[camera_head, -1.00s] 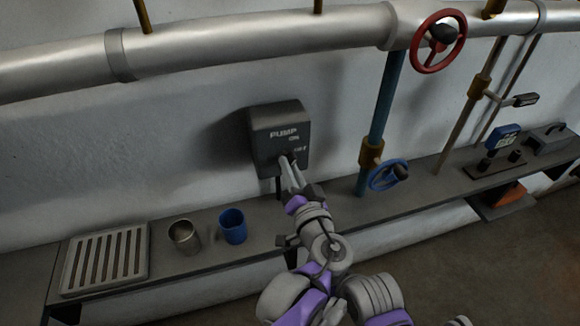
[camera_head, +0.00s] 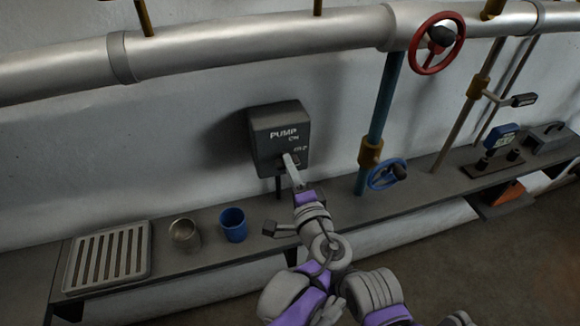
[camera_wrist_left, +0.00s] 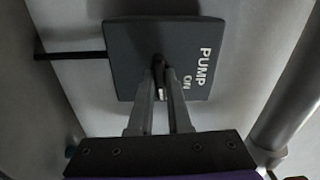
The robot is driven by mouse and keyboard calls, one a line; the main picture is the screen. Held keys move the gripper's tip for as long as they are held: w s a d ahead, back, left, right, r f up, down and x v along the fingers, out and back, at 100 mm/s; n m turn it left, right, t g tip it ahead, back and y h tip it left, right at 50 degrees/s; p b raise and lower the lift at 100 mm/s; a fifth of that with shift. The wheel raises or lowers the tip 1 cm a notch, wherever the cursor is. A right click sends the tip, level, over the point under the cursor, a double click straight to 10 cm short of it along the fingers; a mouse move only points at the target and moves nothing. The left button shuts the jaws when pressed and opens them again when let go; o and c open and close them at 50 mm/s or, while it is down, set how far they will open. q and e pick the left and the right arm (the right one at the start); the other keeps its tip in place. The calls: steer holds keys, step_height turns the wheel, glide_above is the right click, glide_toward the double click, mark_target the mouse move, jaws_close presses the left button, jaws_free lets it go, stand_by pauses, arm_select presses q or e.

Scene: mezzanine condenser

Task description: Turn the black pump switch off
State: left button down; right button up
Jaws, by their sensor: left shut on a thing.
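The dark grey pump box (camera_head: 280,125) is fixed to the wall in the head view, with the words PUMP and ON in white and a smaller, blurred label below. It also shows in the left wrist view (camera_wrist_left: 195,30), turned sideways. My left gripper (camera_head: 288,158) reaches the lower front of the box. In the left wrist view its two fingers (camera_wrist_left: 160,75) close on the small black switch (camera_wrist_left: 158,61) at the box's face. The fingers hide most of the switch, so I cannot tell its position. My right gripper is not in view.
A blue pipe with a blue handwheel (camera_head: 388,174) stands just right of my left arm. A blue cup (camera_head: 233,225), a metal cup (camera_head: 185,235) and a slatted tray (camera_head: 107,257) rest on the ledge to the left. A large pipe (camera_head: 250,45) with a red handwheel (camera_head: 438,42) runs above.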

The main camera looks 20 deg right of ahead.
arm_select(q)
steer(key=shift+m, duration=0.6)
steer(key=c, duration=0.9)
jaws_free()
steer(key=shift+w, duration=0.1)
steer(key=shift+o, duration=0.2)
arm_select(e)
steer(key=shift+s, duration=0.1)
